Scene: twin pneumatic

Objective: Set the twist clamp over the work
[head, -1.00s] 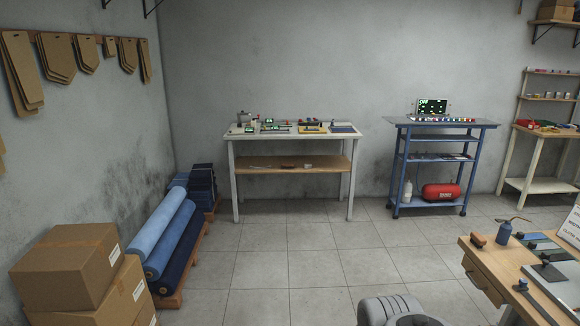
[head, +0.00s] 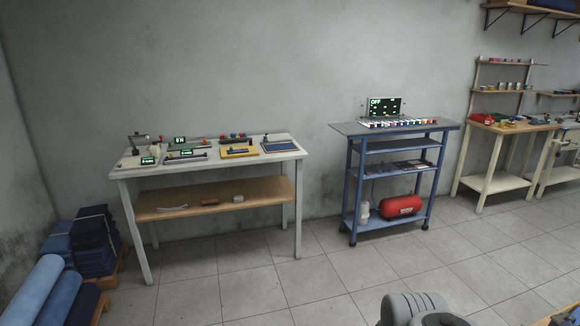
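No twist clamp can be made out at this distance. A white bench (head: 290,155) stands against the back wall, with several small fixtures on its top. Among them are a yellow-based device (head: 238,152), a blue flat plate (head: 279,146) and small green-lit displays (head: 180,141). Which of them is the clamp or the work, I cannot tell. A blue cart (head: 352,190) to its right carries a screen reading OFF (head: 384,107) and a row of coloured controls (head: 398,123). A grey part of my own arm shows at the bottom edge; my gripper's fingers are not visible.
Blue fabric rolls (head: 45,290) and folded dark-blue stacks (head: 92,242) lie at the left. A red tank (head: 402,206) sits on the cart's low shelf. Cream shelving (head: 487,180) stands at the right. The tiled floor (head: 290,285) before the bench is clear.

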